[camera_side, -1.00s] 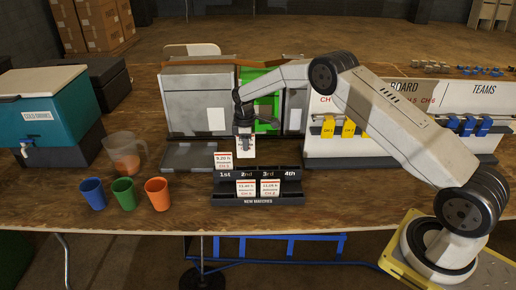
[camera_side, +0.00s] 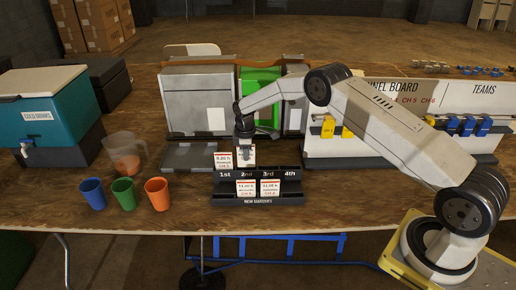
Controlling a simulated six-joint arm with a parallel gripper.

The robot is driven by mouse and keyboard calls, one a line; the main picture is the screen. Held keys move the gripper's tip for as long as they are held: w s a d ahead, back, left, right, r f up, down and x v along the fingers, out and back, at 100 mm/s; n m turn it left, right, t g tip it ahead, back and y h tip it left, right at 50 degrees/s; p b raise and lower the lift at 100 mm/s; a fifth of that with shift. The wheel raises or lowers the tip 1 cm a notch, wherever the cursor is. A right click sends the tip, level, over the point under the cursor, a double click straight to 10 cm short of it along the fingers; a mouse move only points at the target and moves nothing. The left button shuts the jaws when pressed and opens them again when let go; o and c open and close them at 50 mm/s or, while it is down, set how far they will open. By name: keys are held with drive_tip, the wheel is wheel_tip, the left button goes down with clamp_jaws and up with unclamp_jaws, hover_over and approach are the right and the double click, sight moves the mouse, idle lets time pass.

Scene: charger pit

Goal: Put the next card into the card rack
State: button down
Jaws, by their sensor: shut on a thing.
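The black card rack (camera_side: 257,202) stands at the middle front of the table, labelled 1st to 4th along its upper row. A white card with a red band (camera_side: 223,161) stands upright at 1st in the upper row. Two similar cards, a left one (camera_side: 245,188) and a right one (camera_side: 270,188), stand in the lower row, below 2nd and 3rd. My gripper (camera_side: 245,160) points down at the rack's back edge, above 2nd. It is shut on a small pale card, mostly hidden by the jaws. I cannot tell whether this card touches the rack.
A grey tray (camera_side: 185,157) lies left of the rack. Blue (camera_side: 93,194), green (camera_side: 123,191) and orange (camera_side: 157,194) cups and a clear jug (camera_side: 125,153) stand farther left. Grey cases (camera_side: 199,105) stand behind. A board with yellow and blue tags (camera_side: 400,143) is at the right.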

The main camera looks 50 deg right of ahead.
drive_tip(key=shift+f, duration=1.05)
drive_tip(key=shift+f, duration=0.1)
drive_tip(key=c, duration=0.7)
unclamp_jaws()
drive_tip(key=shift+o, duration=0.2)
drive_tip(key=shift+r, duration=0.2)
drive_tip(key=shift+r, duration=3.75)
